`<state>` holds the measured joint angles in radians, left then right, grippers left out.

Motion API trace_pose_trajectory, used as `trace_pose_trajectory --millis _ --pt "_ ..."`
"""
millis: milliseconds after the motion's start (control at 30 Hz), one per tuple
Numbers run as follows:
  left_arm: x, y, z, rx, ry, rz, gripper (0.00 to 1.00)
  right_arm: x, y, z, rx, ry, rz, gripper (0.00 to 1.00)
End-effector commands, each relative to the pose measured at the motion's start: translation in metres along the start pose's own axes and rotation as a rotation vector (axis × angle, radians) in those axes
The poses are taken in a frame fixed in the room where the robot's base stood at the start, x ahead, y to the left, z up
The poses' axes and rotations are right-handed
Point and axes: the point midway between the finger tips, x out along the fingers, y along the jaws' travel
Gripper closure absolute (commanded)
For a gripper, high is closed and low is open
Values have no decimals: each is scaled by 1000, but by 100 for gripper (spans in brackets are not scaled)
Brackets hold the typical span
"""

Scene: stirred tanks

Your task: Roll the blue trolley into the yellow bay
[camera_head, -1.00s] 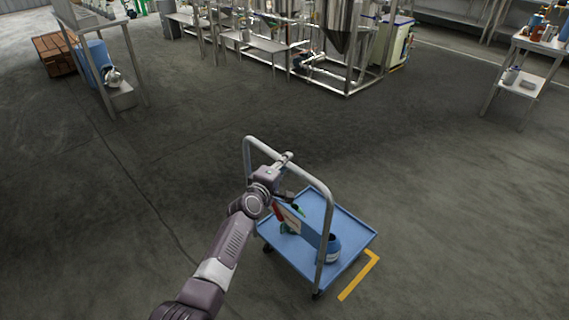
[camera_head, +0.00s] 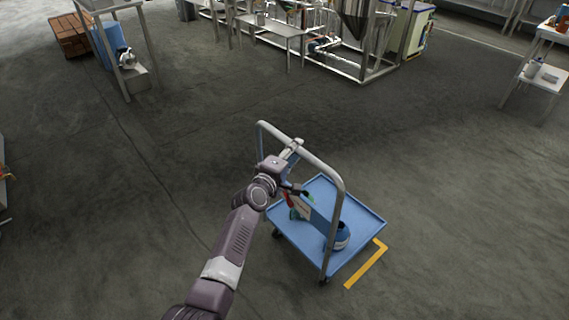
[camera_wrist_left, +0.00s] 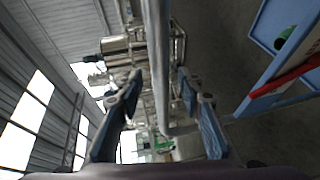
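The blue trolley (camera_head: 362,213) stands at lower centre-right in the head view, with a grey tubular handle (camera_head: 339,190) on its near-left side. A yellow floor line (camera_head: 366,266) bends around the tray's lower right corner, just outside it. The rest of the bay marking does not show. My left gripper (camera_head: 294,146) is at the top bar of the handle. In the left wrist view the handle bar (camera_wrist_left: 156,70) runs between the two spread fingers, with a narrow gap visible on each side. The left gripper looks open. My right gripper is not in view.
A blue container with a dark top (camera_head: 342,238) and a small green item sit on the trolley. Steel tanks (camera_head: 365,20) and benches stand at the back. A side table (camera_head: 538,75) is at far right. The floor around the trolley is clear.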

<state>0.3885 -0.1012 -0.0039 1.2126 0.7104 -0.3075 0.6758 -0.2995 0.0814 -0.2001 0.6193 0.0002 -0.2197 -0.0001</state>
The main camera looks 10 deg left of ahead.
Motion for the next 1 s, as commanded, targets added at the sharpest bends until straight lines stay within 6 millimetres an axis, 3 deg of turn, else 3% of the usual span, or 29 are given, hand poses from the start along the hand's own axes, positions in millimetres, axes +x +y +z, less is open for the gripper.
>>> trace_pose_trajectory --millis 500,700,1000 --pt "-75 0 1 0 -1 1 66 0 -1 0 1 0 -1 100" --pt "-86 1 2 0 -2 1 66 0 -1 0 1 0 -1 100" --pt "-86 1 2 0 -2 1 66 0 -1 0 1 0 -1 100"
